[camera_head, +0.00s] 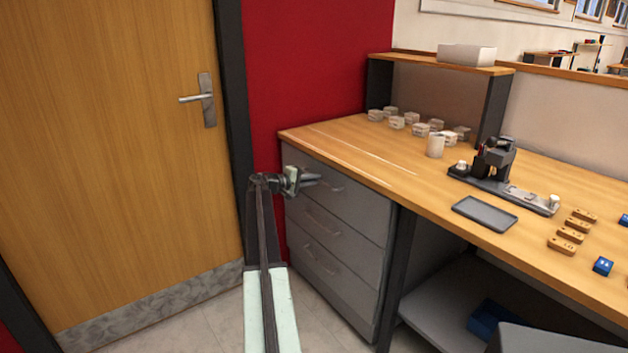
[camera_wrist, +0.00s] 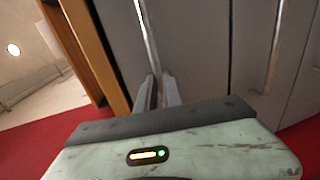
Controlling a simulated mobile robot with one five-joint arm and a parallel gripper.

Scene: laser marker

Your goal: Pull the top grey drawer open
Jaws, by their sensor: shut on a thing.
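The grey drawer unit stands under the left end of the wooden desk. Its top grey drawer (camera_head: 345,197) looks closed or nearly so; I cannot tell exactly. My gripper (camera_head: 314,179) is at the upper left of that drawer's front, with its fingers at the handle (camera_head: 333,186). In the wrist view my gripper (camera_wrist: 158,92) is shut on the long metal handle (camera_wrist: 149,40), which runs between its fingers. The handle's gripped part is partly hidden by the fingers. A second drawer handle (camera_wrist: 272,50) shows to the right in the wrist view.
Wooden desk (camera_head: 350,150) above the drawers holds several small white containers, a mug (camera_head: 436,145), a dark machine (camera_head: 495,160) and a grey tray (camera_head: 485,213). A wooden door (camera_head: 110,150) stands left. Floor (camera_head: 205,325) in front of the drawers is clear apart from my arm.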

